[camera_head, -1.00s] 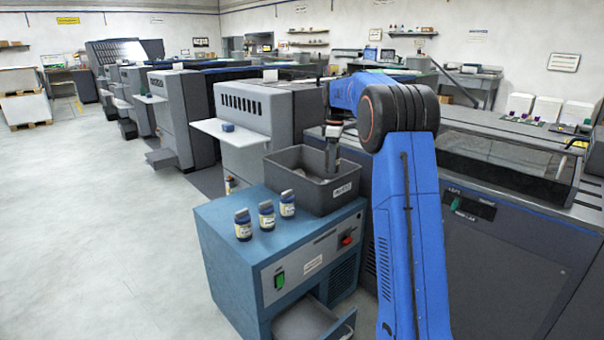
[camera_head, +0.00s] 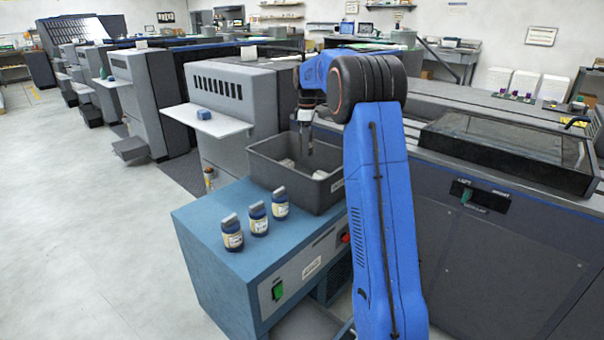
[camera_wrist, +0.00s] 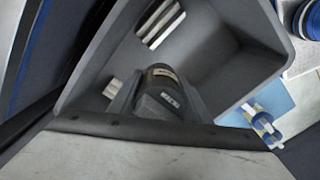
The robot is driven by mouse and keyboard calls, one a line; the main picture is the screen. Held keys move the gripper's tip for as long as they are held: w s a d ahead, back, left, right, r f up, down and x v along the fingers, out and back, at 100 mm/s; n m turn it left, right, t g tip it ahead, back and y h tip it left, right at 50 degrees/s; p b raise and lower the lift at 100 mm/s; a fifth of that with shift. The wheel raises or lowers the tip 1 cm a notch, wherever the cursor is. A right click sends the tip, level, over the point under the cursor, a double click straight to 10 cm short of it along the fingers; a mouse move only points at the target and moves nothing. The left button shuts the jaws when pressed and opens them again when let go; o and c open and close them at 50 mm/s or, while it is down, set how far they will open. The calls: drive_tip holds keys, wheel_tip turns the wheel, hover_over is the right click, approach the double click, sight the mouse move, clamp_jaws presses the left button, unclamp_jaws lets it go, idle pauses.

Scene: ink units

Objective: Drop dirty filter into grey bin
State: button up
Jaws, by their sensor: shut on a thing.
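The grey bin (camera_head: 262,180) is an open box on the blue cabinet, and its inside fills much of the wrist view (camera_wrist: 225,70). My gripper (camera_head: 309,150) points down over the bin's opening, its tips at about rim height or lower. In the wrist view my gripper (camera_wrist: 158,105) is shut on a dark, rounded piece with a small pale label (camera_wrist: 160,82), which seems to be the dirty filter. Its lower part is hidden. Pale ribbed pieces (camera_wrist: 163,22) lie on the bin floor.
A blue block (camera_head: 204,113) sits on a white shelf (camera_head: 185,117) behind. A large dark machine (camera_head: 520,240) stands at right. The floor at left is clear.

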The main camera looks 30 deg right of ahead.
drive_tip(key=shift+f, duration=1.4)
drive_tip(key=o, duration=1.2)
wheel_tip(320, 180, up, 17)
drive_tip(key=shift+f, duration=0.1)
drive_tip(key=shift+r, duration=0.3)
